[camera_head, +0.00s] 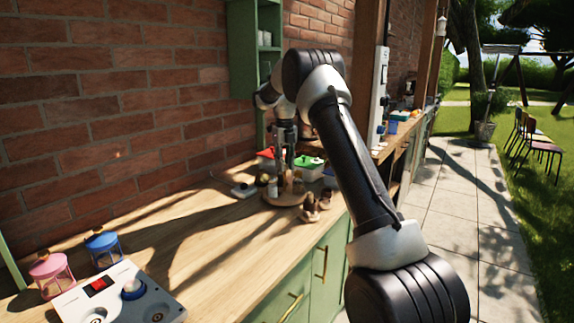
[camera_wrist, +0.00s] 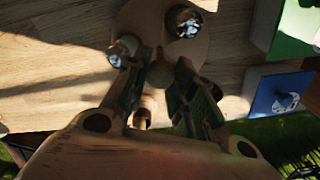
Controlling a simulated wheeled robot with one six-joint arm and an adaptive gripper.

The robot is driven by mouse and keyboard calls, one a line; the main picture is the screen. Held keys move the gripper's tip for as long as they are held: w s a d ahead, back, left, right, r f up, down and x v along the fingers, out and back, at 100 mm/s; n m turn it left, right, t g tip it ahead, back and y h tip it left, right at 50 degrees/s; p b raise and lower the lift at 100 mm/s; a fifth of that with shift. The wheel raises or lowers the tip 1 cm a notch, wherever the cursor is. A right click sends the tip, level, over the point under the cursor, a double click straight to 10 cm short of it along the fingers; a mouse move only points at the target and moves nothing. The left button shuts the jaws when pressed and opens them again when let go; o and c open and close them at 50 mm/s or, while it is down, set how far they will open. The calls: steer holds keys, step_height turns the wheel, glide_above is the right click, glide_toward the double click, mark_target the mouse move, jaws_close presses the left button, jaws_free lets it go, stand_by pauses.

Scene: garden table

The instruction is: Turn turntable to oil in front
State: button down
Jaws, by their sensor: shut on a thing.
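The turntable (camera_head: 283,201) is a round wooden disc on the counter by the brick wall; its pale top also shows in the wrist view (camera_wrist: 160,28). My gripper (camera_head: 286,172) points down over it. In the wrist view, my gripper (camera_wrist: 160,76) has its fingers on both sides of a round wooden knob (camera_wrist: 158,70) near the disc's middle and is shut on it. A small bottle (camera_head: 272,187) stands on the disc. The wrist view shows a glassy jar (camera_wrist: 187,20), a second jar (camera_wrist: 124,50) and a brown container (camera_wrist: 145,108) around the knob. I cannot tell which one is the oil.
Red-lidded (camera_head: 268,154) and green-lidded (camera_head: 308,163) boxes stand close behind the turntable. Small brown items (camera_head: 312,207) sit in front of it. Pink (camera_head: 50,268) and blue (camera_head: 103,246) lanterns and a control panel (camera_head: 118,299) are nearer.

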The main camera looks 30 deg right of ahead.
stand_by(0.3)
steer(key=c, duration=1.2)
jaws_free()
steer(key=shift+o, duration=0.2)
steer(key=shift+r, duration=0.1)
step_height(320, 180, up, 12)
